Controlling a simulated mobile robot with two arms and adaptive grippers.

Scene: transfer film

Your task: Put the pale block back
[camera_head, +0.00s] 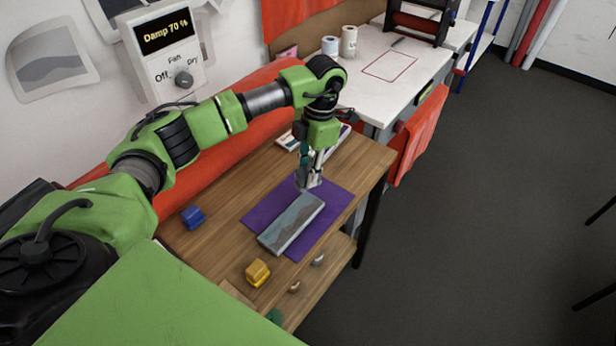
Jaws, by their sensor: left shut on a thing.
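My left gripper (309,181) points down over the far edge of the purple mat (262,213). It is shut on a small pale thing, seemingly the pale block, mostly hidden by the fingers. I cannot tell whether it touches the mat. A long grey slab with a wavy pattern (291,224) lies on the mat, just nearer than the gripper. A blue block (193,217) stands on the wooden table (222,246) left of the mat. A yellow block (257,272) stands near the front. My right gripper is not in view.
White and grey items lie behind my gripper at the table's far end. A white bench (425,67) with two rolls (348,41) stands beyond. A wall box (166,42) reads "Damp 70 %". Red cloth (418,132) hangs at the right. Dark floor (470,220) is open there.

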